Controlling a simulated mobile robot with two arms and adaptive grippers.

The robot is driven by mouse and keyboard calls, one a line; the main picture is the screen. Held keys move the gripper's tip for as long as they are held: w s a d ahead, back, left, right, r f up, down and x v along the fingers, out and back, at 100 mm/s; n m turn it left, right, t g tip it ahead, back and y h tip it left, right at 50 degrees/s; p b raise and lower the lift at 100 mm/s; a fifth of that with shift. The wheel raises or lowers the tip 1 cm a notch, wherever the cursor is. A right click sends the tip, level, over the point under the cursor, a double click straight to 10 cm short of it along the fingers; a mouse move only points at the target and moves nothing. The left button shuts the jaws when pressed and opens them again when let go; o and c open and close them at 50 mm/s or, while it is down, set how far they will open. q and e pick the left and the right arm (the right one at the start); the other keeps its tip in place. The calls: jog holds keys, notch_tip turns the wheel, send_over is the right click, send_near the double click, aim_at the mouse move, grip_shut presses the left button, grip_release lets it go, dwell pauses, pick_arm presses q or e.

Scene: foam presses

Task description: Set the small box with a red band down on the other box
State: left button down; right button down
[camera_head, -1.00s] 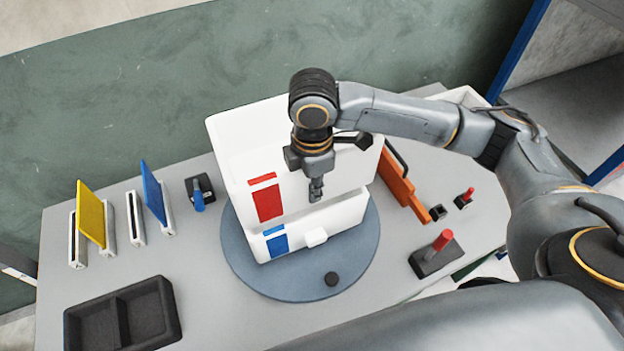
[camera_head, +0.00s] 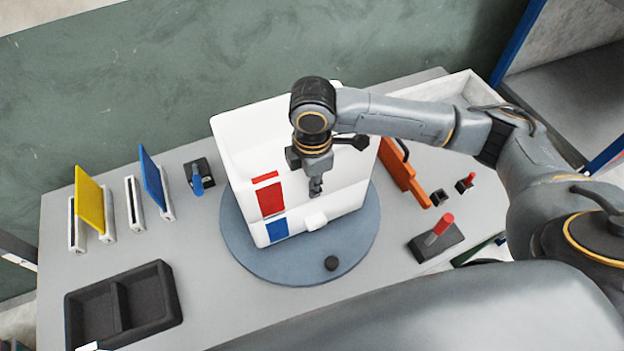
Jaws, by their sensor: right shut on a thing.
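The white box with a red band (camera_head: 271,201) is in the middle of the head view, with its front face towards me. My right gripper (camera_head: 316,189) is shut on it from above and in front. The other white box, with a blue band (camera_head: 277,229), is directly below. The lower edge of the red-banded box meets the top of the blue-banded box, and I see no gap between them. The lower box stands on a round blue-grey turntable (camera_head: 240,260). A small white block (camera_head: 316,221) sticks out at its front. My left gripper is not in view.
An orange panel (camera_head: 404,175) stands right of the boxes. A red lever (camera_head: 441,226) is further right. A yellow panel (camera_head: 90,200) and a blue panel (camera_head: 153,185) stand left. A dark two-part tray (camera_head: 118,310) lies front left.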

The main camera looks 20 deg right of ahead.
jog(key=c, duration=1.3)
grip_release()
jog(key=shift+o, duration=0.2)
notch_tip(320, 180, up, 12)
jog(key=shift+s, duration=0.1)
